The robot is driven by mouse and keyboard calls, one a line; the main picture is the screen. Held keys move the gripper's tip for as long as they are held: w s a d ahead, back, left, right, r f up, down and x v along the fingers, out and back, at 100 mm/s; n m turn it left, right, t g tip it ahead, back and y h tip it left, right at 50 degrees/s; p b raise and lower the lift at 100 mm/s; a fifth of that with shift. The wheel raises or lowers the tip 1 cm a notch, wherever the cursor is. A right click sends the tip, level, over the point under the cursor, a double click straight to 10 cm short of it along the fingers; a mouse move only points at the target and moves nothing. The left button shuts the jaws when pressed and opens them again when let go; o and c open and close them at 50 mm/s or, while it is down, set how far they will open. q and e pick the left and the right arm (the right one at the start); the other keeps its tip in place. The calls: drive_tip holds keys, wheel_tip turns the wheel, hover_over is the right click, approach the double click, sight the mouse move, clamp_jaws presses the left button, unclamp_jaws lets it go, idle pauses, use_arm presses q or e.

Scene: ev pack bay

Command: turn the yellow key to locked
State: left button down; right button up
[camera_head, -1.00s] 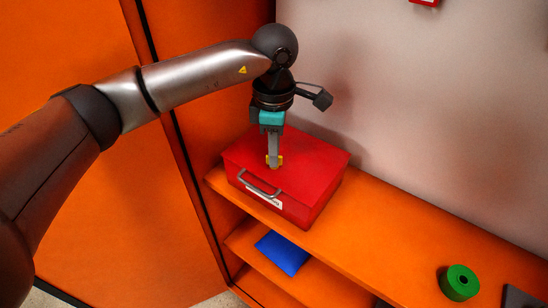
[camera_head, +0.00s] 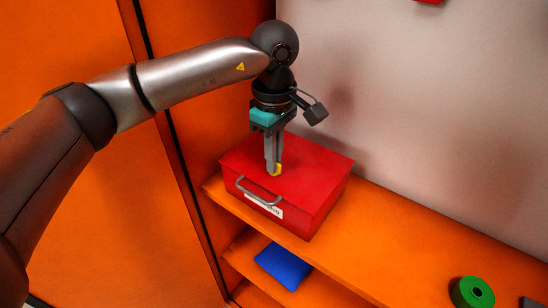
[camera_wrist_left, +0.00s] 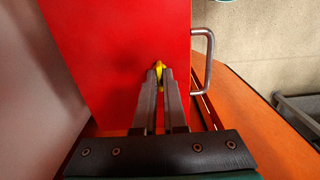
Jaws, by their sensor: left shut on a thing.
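The yellow key (camera_head: 279,169) stands on the top of the red box (camera_head: 318,178), near its front handle. My left gripper (camera_head: 273,172) comes down from above and is shut on the key. In the left wrist view the key (camera_wrist_left: 159,68) shows between the two fingertips (camera_wrist_left: 159,76), on the red lid (camera_wrist_left: 110,45). The fingers hide most of the key, and I cannot read any lock marking. My right gripper is in no view.
The box sits on an orange shelf (camera_head: 400,232) against a pale wall. A metal handle (camera_head: 258,193) and a white label are on its front. A blue packet (camera_head: 283,266) lies on the lower shelf. A green roll (camera_head: 473,293) stands at the right. The shelf between is clear.

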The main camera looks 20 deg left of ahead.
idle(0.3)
use_arm(q)
drive_tip(key=c, duration=1)
unclamp_jaws()
wheel_tip(320, 180, up, 15)
drive_tip(key=shift+r+p, duration=0.15)
drive_tip(key=shift+p, duration=0.9)
